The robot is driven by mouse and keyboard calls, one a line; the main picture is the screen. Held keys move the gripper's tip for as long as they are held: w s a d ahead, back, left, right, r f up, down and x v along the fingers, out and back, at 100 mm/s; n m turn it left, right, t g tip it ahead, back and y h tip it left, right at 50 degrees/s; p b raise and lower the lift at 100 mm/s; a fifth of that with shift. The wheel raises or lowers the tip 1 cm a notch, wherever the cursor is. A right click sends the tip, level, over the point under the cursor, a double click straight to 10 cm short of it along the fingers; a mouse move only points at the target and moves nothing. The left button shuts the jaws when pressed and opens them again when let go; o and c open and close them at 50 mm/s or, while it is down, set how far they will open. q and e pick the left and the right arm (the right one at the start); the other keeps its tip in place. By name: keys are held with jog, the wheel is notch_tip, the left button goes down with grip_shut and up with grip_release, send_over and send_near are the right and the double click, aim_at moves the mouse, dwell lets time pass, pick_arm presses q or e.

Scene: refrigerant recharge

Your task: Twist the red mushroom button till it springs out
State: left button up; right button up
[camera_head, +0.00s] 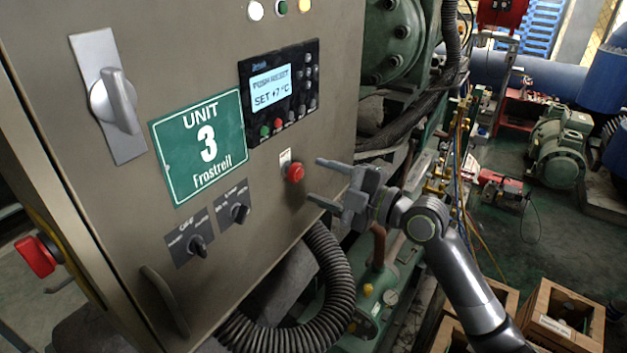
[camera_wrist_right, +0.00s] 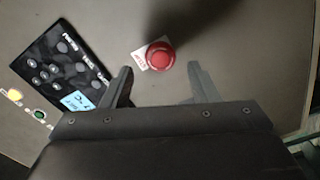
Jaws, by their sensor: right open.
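The red mushroom button (camera_head: 295,173) is on the front of the grey cabinet, below and right of the display panel, with a small label plate behind it. It also shows in the right wrist view (camera_wrist_right: 160,55), near the top centre. My right gripper (camera_head: 316,180) is open and empty, just right of the button. In the right wrist view its two fingertips (camera_wrist_right: 160,70) are spread to either side and slightly below the button, apart from it. I cannot tell whether the button is pressed in or out. My left gripper is not in view.
The display panel (camera_head: 279,91) with small buttons sits above the red button, and two black rotary switches (camera_head: 198,246) sit to the lower left. A black corrugated hose (camera_head: 333,290) curves below my right gripper.

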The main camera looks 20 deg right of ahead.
jog(key=v, duration=0.5)
jog(key=shift+a+b, duration=0.1)
jog(key=shift+b, duration=0.25)
jog(key=shift+w, duration=0.1)
